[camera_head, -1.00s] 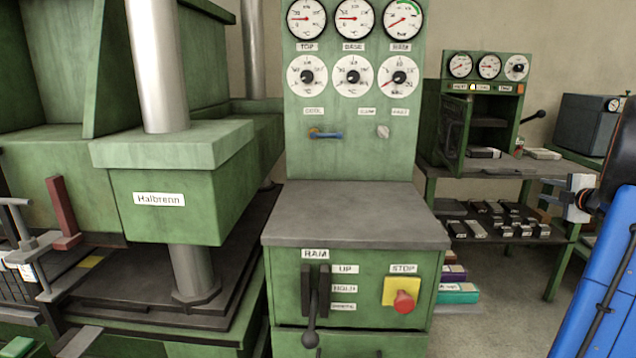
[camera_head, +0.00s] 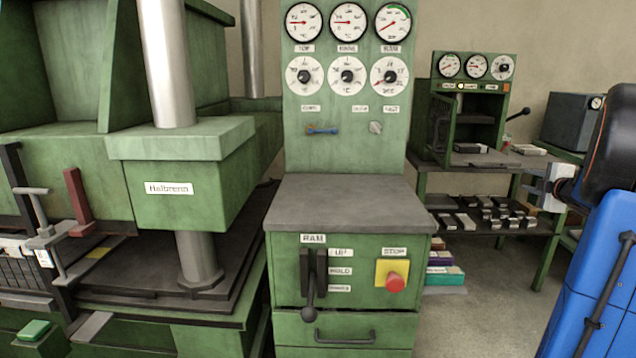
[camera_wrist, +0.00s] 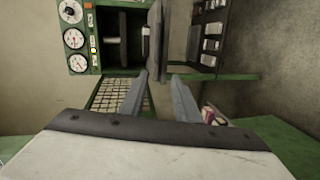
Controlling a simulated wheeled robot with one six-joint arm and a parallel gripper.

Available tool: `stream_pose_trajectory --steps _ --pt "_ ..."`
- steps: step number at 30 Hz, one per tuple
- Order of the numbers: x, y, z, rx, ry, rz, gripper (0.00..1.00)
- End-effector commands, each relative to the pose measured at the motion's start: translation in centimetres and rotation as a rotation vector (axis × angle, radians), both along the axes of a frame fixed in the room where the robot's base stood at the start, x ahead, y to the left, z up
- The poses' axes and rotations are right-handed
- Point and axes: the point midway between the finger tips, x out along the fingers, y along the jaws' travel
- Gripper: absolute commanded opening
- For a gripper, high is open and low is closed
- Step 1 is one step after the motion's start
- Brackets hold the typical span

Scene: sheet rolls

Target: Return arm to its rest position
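My arm shows at the right edge of the head view, a dark link with an orange ring above my blue body. My gripper (camera_head: 538,186) is the pale grey end pointing left, in front of the far bench. In the wrist view, two grey fingers of my gripper (camera_wrist: 157,98) stand apart with nothing between them. The gripper is open and empty. The wrist picture is turned sideways, with the small green press (camera_wrist: 92,38) beyond the fingers.
A green control cabinet (camera_head: 345,255) with dials, a RAM lever and a red stop button (camera_head: 395,282) stands ahead. A large green press (camera_head: 190,195) is left. A bench (camera_head: 440,161) with a shelf of small blocks stands back right. Floor (camera_head: 485,320) is clear between cabinet and my body.

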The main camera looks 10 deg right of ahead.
Motion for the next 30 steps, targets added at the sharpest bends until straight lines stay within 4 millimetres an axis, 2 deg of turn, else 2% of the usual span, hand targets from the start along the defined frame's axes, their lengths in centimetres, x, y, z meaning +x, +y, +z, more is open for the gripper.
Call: stream_pose_trajectory --steps 8,14,20,26,30 --pt "0.5 5.6 2.2 0.103 -0.033 -0.107 0.3" --pt "-0.9 12.6 3.0 0.265 -0.055 -0.232 0.3" --pt "-4.2 20.2 1.8 0.466 -0.048 -0.351 0.3" --pt "-9.2 28.1 -1.3 0.683 0.005 -0.454 0.3" --pt "-13.5 33.7 -4.3 0.837 0.075 -0.517 0.3"
